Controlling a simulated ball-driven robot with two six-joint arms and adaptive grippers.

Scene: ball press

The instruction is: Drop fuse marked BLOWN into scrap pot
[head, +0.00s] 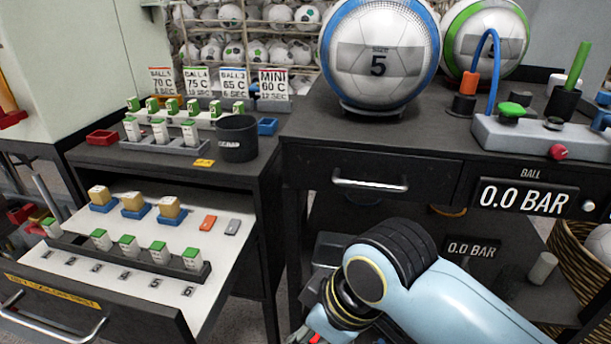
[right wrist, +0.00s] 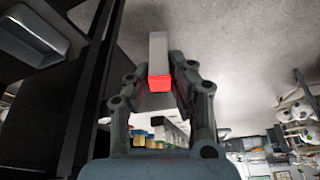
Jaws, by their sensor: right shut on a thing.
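My right gripper (right wrist: 160,76) is shut on a white block-shaped fuse with a red end (right wrist: 159,60). No BLOWN mark can be read on it. In the head view my right arm comes in from the lower right, and its gripper is low at the bottom edge, mostly cut off, below the bench top and to the right of the open drawer. The black scrap pot (head: 237,138), labelled SCRAP, stands upright on the left bench top, well above and to the left of the gripper. Its inside is dark. My left gripper is not in view.
An open drawer (head: 215,262) holds a rack of green-topped fuses (head: 160,254) and several blocks on blue trays. More green-topped fuses (head: 189,132) stand beside the pot. A blue bin (head: 268,126) is right of it. The right bench has a closed drawer (head: 420,183).

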